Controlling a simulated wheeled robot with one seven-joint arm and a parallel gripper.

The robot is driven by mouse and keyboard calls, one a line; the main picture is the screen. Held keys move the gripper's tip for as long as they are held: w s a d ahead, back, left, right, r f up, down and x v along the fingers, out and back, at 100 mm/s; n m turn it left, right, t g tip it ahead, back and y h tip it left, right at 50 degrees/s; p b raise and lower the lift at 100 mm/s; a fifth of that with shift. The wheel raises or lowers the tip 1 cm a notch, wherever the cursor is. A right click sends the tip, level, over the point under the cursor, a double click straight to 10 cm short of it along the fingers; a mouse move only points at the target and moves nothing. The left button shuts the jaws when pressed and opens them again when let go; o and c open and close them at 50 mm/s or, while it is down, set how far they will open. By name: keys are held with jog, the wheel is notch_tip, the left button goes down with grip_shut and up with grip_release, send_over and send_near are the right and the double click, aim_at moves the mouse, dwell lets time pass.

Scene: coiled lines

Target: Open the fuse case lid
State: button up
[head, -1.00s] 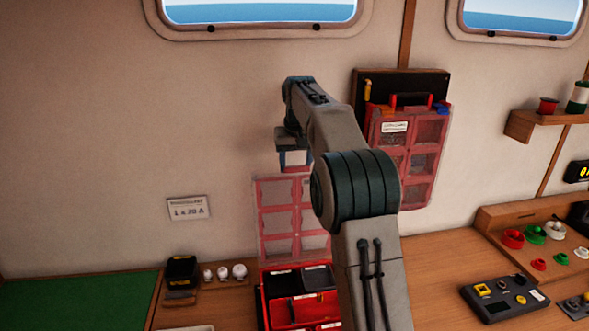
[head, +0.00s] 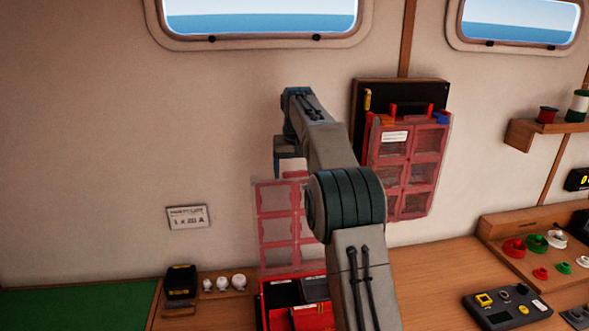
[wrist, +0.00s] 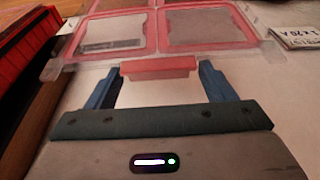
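The fuse case (head: 268,306) is a red box with open compartments on the bench, partly hidden by my arm. Its clear lid (head: 279,228) with red frames stands raised, nearly upright, at the back of the case. In the wrist view the lid (wrist: 150,47) spreads beyond the fingers, with its red tab (wrist: 158,68) at the edge. My gripper (head: 291,166) is at the lid's top edge.
A second case with a clear red-framed lid (head: 405,170) hangs on the wall at right. A placard (head: 187,217) is on the wall at left. A black and yellow box (head: 180,282) and white knobs (head: 222,284) stand left of the case. A control box (head: 508,305) lies at right.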

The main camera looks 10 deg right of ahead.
aim_at(288, 161)
jog(key=shift+r, duration=0.1)
jog(key=v, duration=0.7)
jog(key=shift+r, duration=0.2)
jog(key=shift+s, duration=0.1)
jog(key=shift+w, duration=0.2)
jog(key=c, duration=0.7)
jog(key=shift+w+a+r+t+b, duration=0.35)
jog(key=shift+w+r+t+b, duration=0.25)
jog(key=shift+w+t+b, duration=0.25)
jog(key=c, duration=1)
jog(key=shift+w+a+r+t, duration=0.1)
jog(key=shift+w+r+t, duration=0.1)
jog(key=shift+t, duration=0.05)
grip_shut()
jog(key=x, duration=0.9)
jog(key=shift+w+f, duration=0.3)
